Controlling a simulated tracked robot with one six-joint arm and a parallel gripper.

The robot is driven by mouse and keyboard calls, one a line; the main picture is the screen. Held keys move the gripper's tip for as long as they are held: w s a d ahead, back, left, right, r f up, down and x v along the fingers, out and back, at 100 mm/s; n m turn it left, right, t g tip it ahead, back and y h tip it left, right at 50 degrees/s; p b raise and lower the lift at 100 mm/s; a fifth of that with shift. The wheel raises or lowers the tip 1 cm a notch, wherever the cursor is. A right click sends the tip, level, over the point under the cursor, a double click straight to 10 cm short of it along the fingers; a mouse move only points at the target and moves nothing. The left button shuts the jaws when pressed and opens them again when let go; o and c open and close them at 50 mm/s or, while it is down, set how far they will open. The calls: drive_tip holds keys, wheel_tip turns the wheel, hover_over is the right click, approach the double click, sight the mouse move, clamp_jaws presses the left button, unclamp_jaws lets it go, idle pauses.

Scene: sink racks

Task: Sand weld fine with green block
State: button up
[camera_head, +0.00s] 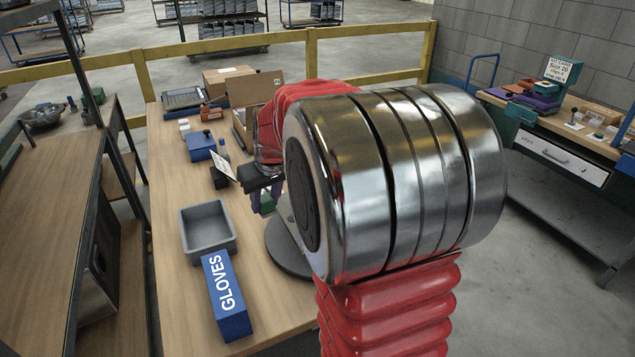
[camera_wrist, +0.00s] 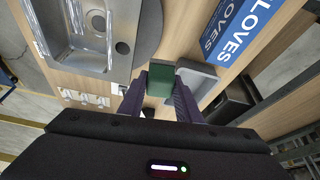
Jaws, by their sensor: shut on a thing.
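My gripper (camera_head: 263,190) is shut on a green block (camera_wrist: 160,78) and holds it out in front of the fingers. In the wrist view, my gripper (camera_wrist: 158,96) has one dark finger on each side of the block. The block also shows in the head view (camera_head: 267,204), partly hidden by the fingers. A shiny steel sink (camera_wrist: 97,38) on a grey round plate (camera_wrist: 147,30) lies at the upper left of the wrist view, apart from the block. In the head view the plate (camera_head: 284,258) is mostly hidden behind my arm. I cannot make out the weld clearly.
A grey open bin (camera_head: 208,246) and a blue GLOVES box (camera_head: 228,300) stand on the wooden bench left of the plate. A blue box (camera_head: 200,147), a tilted sign (camera_head: 222,167) and cardboard boxes (camera_head: 250,86) are farther back. Bare bench lies along the left edge.

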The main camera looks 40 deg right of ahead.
drive_tip(key=s+d+r, duration=0.3)
drive_tip(key=s+d, duration=0.3)
drive_tip(key=d, duration=0.4)
drive_tip(key=shift+s+r+m, duration=0.25)
drive_tip(key=shift+s+m, duration=0.05)
drive_tip(key=shift+d+f, duration=0.1)
drive_tip(key=shift+f, duration=2.45)
